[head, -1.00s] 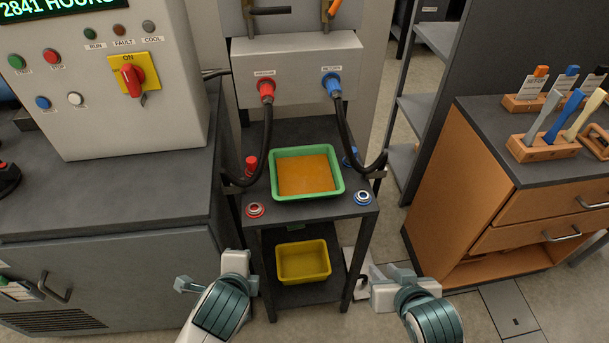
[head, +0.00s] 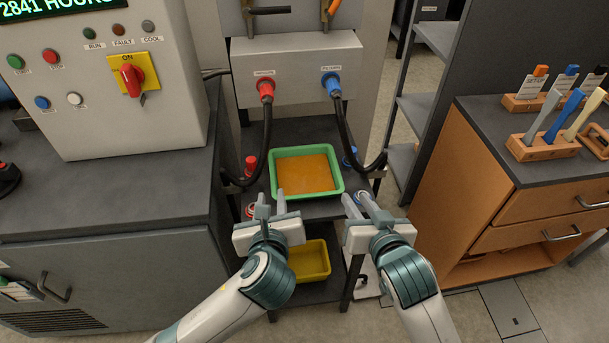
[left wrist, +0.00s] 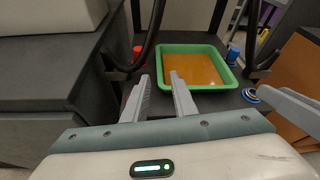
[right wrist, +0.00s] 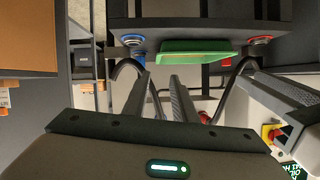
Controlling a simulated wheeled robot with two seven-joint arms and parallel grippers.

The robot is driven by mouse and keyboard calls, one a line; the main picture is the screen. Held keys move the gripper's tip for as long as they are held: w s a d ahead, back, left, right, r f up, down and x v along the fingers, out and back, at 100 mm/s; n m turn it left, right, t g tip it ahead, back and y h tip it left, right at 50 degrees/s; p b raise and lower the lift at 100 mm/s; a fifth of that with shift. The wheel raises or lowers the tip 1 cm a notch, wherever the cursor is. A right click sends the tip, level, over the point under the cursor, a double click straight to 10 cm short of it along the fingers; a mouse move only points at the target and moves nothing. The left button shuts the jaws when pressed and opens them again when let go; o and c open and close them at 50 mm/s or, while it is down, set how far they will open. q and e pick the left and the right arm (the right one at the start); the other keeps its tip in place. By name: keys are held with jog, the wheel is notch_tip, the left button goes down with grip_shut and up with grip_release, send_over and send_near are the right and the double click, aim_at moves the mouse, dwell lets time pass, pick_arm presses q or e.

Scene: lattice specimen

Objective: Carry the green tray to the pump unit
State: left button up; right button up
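The green tray (head: 274,187), with a flat orange-brown inside, sits on top of the dark cart (head: 320,207). It also shows in the left wrist view (left wrist: 163,50) and edge-on in the right wrist view (right wrist: 190,57). My left gripper (head: 272,205) is open and empty, just in front of the tray's near left corner. My right gripper (head: 357,203) is open and empty, in front of and right of the near right corner. Neither touches the tray. No label names the pump unit; a grey cabinet with an hours display (head: 175,100) stands at the left.
A yellow bin (head: 316,262) is on the cart's lower shelf. Black hoses (head: 268,130) hang from red and blue connectors at both sides of the tray. Red and blue fittings (head: 251,163) stand on the cart. A wooden drawer cabinet (head: 480,180) is at the right.

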aim_at(335, 169)
pick_arm(q)
jog(key=shift+w, duration=0.1)
